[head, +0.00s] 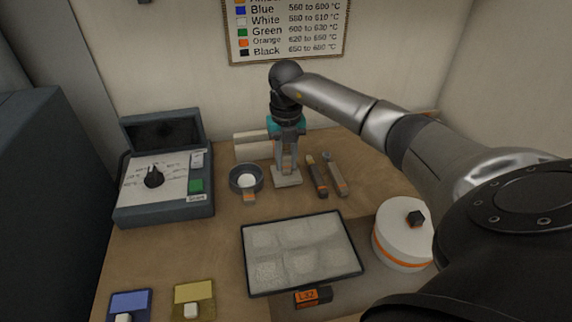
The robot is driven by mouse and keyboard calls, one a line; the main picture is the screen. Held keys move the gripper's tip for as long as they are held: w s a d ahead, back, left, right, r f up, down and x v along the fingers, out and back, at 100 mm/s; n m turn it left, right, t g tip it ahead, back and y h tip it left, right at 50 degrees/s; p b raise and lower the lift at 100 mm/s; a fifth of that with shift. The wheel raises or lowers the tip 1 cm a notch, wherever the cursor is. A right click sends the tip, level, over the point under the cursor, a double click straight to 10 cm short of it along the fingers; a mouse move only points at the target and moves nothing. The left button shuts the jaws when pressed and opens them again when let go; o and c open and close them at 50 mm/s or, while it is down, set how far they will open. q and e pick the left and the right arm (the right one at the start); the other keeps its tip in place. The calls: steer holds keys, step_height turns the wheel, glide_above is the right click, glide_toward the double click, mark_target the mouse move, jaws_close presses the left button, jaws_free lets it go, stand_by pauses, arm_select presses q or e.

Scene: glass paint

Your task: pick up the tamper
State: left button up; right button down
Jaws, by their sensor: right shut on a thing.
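My right gripper (287,165) reaches down from above at the back of the wooden table, between the small dark bowl and the two hand tools. It is shut on the tamper (286,179), whose pale, flat rectangular base shows just below the fingertips. The fingers hide the upper part of the tamper. I cannot tell whether its base touches the table. My left gripper is not in view.
A dark bowl (246,179) with white contents is close on the left; two hand tools (317,177) (336,174) lie close on the right. In front are a dark-rimmed tray (246,262) of pale patches and a round white container (400,235). A control box (165,190) stands left.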

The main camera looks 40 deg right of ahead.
mark_target(286, 153)
step_height(286, 153, up, 18)
steer(key=p, duration=0.1)
steer(key=shift+p, duration=0.3)
steer(key=shift+f, duration=0.1)
